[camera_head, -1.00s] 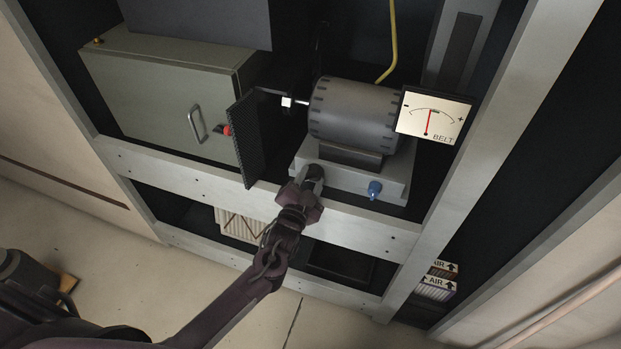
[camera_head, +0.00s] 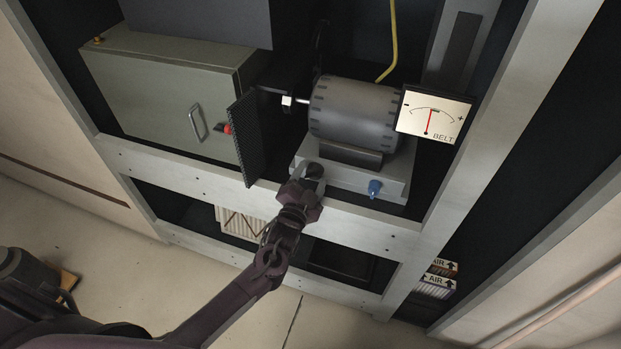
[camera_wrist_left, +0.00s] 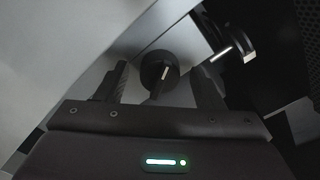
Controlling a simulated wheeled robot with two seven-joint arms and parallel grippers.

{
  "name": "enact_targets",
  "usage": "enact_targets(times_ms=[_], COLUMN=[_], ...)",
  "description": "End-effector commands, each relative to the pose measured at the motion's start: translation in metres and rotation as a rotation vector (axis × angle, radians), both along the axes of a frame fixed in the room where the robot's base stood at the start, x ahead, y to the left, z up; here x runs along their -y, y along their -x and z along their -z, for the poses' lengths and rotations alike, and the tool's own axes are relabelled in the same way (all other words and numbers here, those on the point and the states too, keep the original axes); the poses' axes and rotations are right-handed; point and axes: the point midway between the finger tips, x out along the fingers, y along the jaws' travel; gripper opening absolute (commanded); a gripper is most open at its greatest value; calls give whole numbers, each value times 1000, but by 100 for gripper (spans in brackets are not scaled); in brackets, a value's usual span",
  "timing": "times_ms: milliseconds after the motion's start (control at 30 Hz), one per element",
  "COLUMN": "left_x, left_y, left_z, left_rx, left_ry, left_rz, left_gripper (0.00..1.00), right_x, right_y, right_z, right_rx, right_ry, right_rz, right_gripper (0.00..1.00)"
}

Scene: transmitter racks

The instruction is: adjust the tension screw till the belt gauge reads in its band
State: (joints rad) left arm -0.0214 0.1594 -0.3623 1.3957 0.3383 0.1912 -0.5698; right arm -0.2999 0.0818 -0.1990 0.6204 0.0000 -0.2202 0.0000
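A grey motor (camera_head: 352,113) sits on a light grey base (camera_head: 340,178) in the rack. A round black knob with a white line (camera_wrist_left: 160,73) is on the base front; I take it as the tension screw. My left gripper (camera_head: 313,172) is at this knob and mostly hides it in the head view. In the left wrist view the gripper (camera_wrist_left: 163,85) is open, one finger on each side of the knob, with gaps visible. The belt gauge (camera_head: 433,115) has its red needle near upright, leaning slightly right, pointing toward the short thick mark at the top of its arc. My right gripper is out of view.
A blue knob (camera_head: 375,188) is on the base to the right. A black mesh guard (camera_head: 245,138) and a green-grey cabinet (camera_head: 165,95) stand to the left. A white rack beam (camera_head: 350,222) runs below the base. A yellow cable (camera_head: 391,45) hangs behind the motor.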

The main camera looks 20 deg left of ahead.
Motion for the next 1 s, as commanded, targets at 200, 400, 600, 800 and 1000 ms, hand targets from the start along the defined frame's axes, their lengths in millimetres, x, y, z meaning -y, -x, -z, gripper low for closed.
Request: enact_targets(times_ms=[200,400,600,800,1000], left_x=[0,0,-2,-3,-3], left_y=[1,22,56,76,78], left_z=[0,2,2,1,0], left_rx=[0,-3,-2,0,1], left_ry=[1,1,2,0,0], left_rz=[0,1,1,0,-1], left_gripper=[62,62,62,62,62], right_x=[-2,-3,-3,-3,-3], right_y=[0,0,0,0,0], right_z=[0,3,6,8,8], right_rx=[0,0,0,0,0], right_ry=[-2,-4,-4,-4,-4], right_rz=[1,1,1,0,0], right_gripper=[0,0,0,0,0])
